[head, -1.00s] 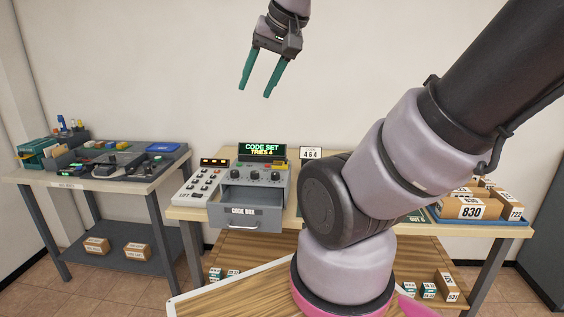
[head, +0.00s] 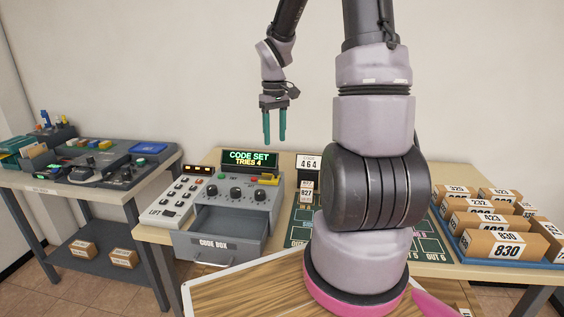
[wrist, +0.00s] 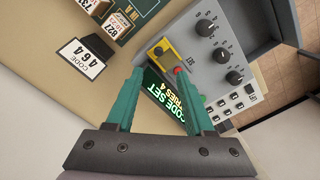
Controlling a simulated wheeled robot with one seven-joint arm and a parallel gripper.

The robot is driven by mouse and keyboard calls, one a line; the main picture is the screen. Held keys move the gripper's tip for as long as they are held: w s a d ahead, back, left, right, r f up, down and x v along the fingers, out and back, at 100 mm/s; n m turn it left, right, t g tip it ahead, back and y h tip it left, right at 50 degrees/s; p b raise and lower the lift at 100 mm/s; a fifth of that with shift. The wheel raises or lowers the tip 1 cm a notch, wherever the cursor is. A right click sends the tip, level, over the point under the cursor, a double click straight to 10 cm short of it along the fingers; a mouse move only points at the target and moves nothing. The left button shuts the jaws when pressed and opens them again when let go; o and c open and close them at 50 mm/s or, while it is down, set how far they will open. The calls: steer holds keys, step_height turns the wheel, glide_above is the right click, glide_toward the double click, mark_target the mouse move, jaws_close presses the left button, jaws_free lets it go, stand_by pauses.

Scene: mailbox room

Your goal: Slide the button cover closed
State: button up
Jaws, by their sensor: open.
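The code box (head: 225,225) stands on the table with knobs on its top face and its drawer pulled open. The yellow button cover (head: 266,180) is at the right of its top panel. In the wrist view, the yellow cover (wrist: 159,50) sits beside the red button (wrist: 179,70), which is exposed next to the SET label. My gripper (head: 275,138) is open and empty, above the back right of the code box. In the wrist view its green fingers (wrist: 157,80) straddle part of the lit display and touch nothing that I can see.
The lit display (head: 249,159) reads CODE SET, TRIES 4, and rises behind the panel. A 464 code card (head: 308,162) and number tags stand to the right. A keypad (head: 176,198) is left; a blue tray (head: 452,238) of numbered boxes is far right.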

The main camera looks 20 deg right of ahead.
mark_target(276, 172)
step_height(276, 172, down, 11)
steer(key=shift+w+d+f, duration=0.1)
steer(key=shift+w+d, duration=0.05)
stand_by(0.4)
jaws_close()
stand_by(1.3)
